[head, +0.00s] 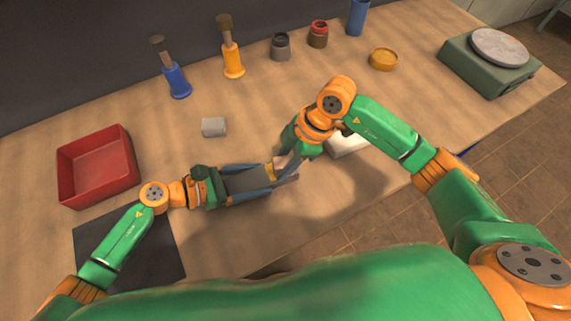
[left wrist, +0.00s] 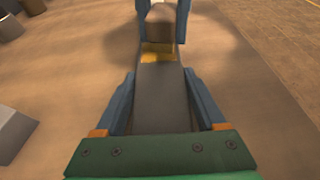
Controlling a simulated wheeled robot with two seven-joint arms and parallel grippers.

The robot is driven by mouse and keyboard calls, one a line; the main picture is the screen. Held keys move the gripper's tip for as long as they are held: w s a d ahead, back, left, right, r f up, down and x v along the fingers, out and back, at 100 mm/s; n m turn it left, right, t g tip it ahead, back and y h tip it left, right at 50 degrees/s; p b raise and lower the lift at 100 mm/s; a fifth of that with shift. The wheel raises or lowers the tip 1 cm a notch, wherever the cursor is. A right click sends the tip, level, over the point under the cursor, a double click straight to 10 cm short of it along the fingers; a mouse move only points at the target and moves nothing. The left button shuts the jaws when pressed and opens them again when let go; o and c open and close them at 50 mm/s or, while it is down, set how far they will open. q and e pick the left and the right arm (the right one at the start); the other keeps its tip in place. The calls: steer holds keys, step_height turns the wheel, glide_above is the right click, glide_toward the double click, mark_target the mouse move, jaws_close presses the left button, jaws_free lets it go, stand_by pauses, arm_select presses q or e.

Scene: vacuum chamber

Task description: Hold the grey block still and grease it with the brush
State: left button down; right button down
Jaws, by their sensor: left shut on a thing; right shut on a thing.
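A long dark grey block (head: 245,182) lies lengthwise between the blue fingers of my left gripper (head: 267,178), which is shut on it. The block also shows in the left wrist view (left wrist: 160,100), pointing away from the palm. My right gripper (head: 280,166) comes down at the block's far end, shut on the brush. The brush has a brown-grey body (left wrist: 161,25) between the right fingers and a yellow end (left wrist: 157,50). The yellow end is at the block's top surface and seems to touch it. The brush is mostly hidden in the head view.
A small light grey cube (head: 213,126) stands behind my left gripper. A red tray (head: 73,186) and dark mat (head: 150,255) are at left. Blue (head: 178,82) and yellow (head: 233,62) handled tools, jars (head: 281,47) and a green scale (head: 475,72) line the back. A white object (head: 350,143) is partly hidden.

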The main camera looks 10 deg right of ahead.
steer(key=shift+w+a, duration=0.25)
steer(key=shift+w, duration=0.75)
steer(key=shift+w+a, duration=0.2)
steer(key=shift+w, duration=0.75)
steer(key=shift+w+r, duration=0.2)
step_height(320, 180, up, 8)
steer(key=shift+f, duration=0.2)
steer(key=shift+s, duration=0.1)
arm_select(q)
jaws_free()
